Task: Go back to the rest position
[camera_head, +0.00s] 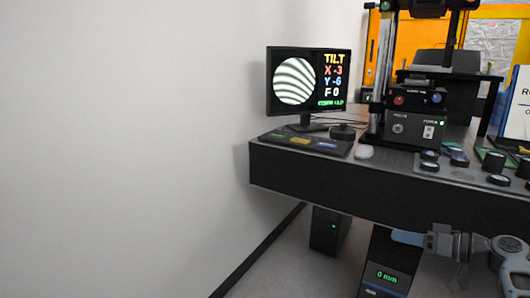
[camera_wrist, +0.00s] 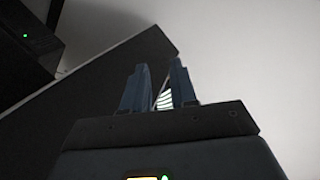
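My gripper (camera_head: 400,237) is at the lower right of the head view, in front of the table and below its top. Its blue-grey fingers point left and overlap there. In the wrist view the two fingers of my gripper (camera_wrist: 159,62) stand apart with a gap between them. A small pale striped patch shows low in the gap; I cannot tell what it is. No held object is visible between the fingertips.
The dark table (camera_head: 380,182) carries a monitor (camera_head: 308,82) reading TILT X -3, Y -6, F 0, an instrument (camera_head: 414,127) and several small parts. The white wall (camera_head: 120,140) fills the left.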

